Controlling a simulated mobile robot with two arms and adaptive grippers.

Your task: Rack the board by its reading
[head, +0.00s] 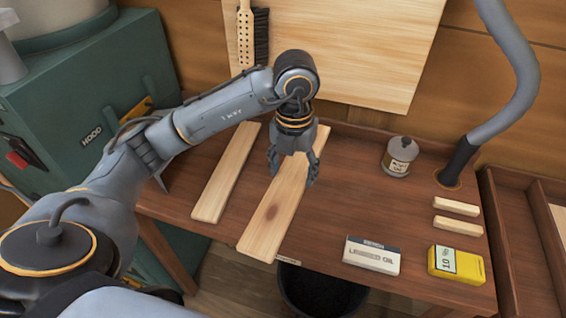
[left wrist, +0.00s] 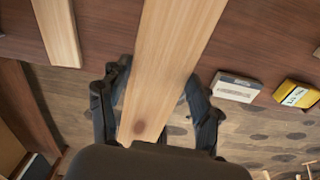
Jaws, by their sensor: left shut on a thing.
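A pale wooden board with a dark knot (head: 272,214) lies lengthwise at the middle of the brown bench (head: 345,205), its near end at the front edge. My left gripper (head: 292,170) is over it from above, shut on its sides. In the left wrist view the board (left wrist: 172,55) runs between the two fingers (left wrist: 158,105). A second, plain board (head: 227,172) lies to the left, apart from it. A yellow meter (head: 458,264) at the front right has a pale label or display that seems to read 10. My right gripper is out of view.
A linseed oil box (head: 371,256), a small grey-white jar (head: 400,157) and two short wood strips (head: 457,218) are on the bench's right half. A black bin (head: 322,292) stands below the front edge. A green HOOD cabinet (head: 75,120) is at left, a grey hose (head: 512,75) at right.

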